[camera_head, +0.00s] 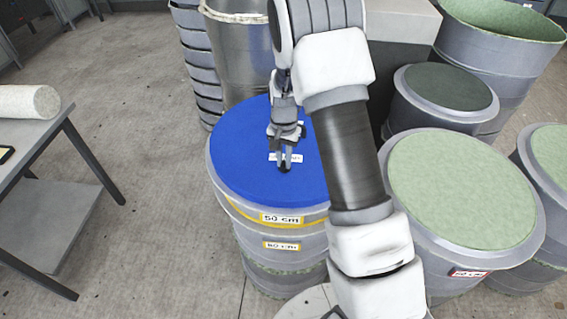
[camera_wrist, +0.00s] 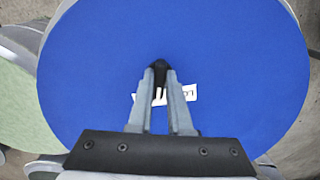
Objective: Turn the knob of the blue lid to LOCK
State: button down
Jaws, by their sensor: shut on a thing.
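The blue lid (camera_head: 238,150) lies flat on top of a grey drum with yellow "50 cm" labels, in the middle of the head view. In the wrist view the blue lid (camera_wrist: 95,70) fills most of the picture. My gripper (camera_head: 285,168) is above the middle of the lid, pointing down. In the wrist view my gripper (camera_wrist: 160,70) has its fingertips together on a small dark knob (camera_wrist: 160,65). A white label (camera_wrist: 190,92) with partly hidden lettering lies beside the fingers. The fingers hide much of the knob, and I cannot tell which way it points.
Drums with pale green tops (camera_head: 460,190) stand close on the right, and one with a dark top (camera_head: 447,88) stands behind them. A stack of grey moulds (camera_head: 195,55) is behind the blue lid. A table (camera_head: 50,125) with a white roll (camera_head: 28,102) stands left, with clear floor between.

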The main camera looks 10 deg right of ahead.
jog(key=n+b, duration=0.2)
jog(key=n, duration=0.3)
jog(key=shift+d+n, duration=0.15)
jog(key=shift+n, duration=0.15)
jog(key=n+b, duration=0.1)
jog(key=n, duration=0.4)
jog(key=shift+d+n, duration=0.15)
jog(key=shift+n, duration=0.15)
jog(key=c, duration=0.8)
grip_release()
jog(key=shift+c, duration=0.2)
jog(key=shift+r, duration=0.15)
notch_tip(320, 180, up, 17)
jog(key=shift+r, duration=0.1)
